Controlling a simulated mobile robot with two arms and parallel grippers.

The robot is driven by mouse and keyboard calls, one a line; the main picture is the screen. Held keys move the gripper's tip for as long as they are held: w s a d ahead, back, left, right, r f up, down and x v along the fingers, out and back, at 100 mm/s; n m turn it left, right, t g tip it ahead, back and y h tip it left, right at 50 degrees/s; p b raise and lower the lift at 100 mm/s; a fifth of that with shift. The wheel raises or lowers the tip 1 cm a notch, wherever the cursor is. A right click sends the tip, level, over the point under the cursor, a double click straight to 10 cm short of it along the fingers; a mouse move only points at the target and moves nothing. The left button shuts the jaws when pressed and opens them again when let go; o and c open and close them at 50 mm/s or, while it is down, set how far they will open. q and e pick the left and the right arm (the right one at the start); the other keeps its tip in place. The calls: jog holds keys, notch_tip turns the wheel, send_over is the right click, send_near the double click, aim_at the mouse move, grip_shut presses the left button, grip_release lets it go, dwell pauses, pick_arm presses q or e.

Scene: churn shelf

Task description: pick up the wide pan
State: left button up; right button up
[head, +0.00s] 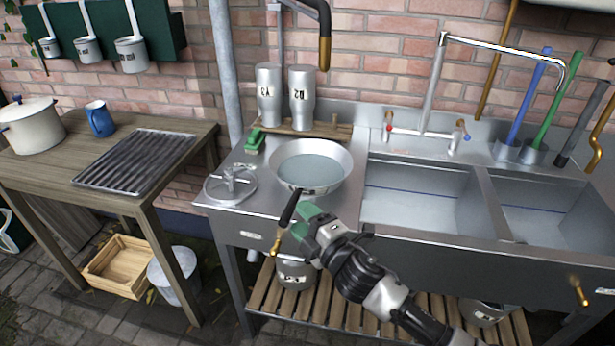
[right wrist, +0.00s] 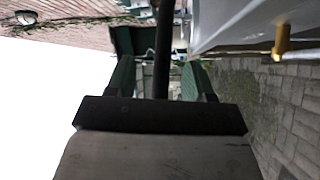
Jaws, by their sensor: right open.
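The wide pan (head: 311,165) is a shallow, round metal pan on the left part of the steel sink counter. It looks filled with pale liquid or has a pale bottom. A black handle (head: 288,208) with a brass end appears to run from its front rim over the counter edge. My right gripper (head: 304,215) is at the front of the pan beside this handle. In the right wrist view, its two green-padded fingers (right wrist: 160,82) stand apart. A black bar (right wrist: 164,45), which looks like the handle, shows between them; contact cannot be told. My left gripper is not in view.
A round metal lid (head: 231,186) and a green brush (head: 255,139) lie left of the pan. Two metal canisters (head: 285,95) stand behind it. Sink basins (head: 420,195) are to the right. A slatted shelf (head: 390,310) is below. A wooden table (head: 60,178) stands left.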

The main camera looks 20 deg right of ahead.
aim_at(292, 202)
jog(key=x, duration=0.5)
jog(key=shift+w+d+f, duration=0.15)
jog(key=shift+d+f, duration=0.1)
jog(key=shift+f, duration=0.05)
jog(key=shift+c, duration=0.5)
grip_shut()
jog(key=shift+r, duration=0.15)
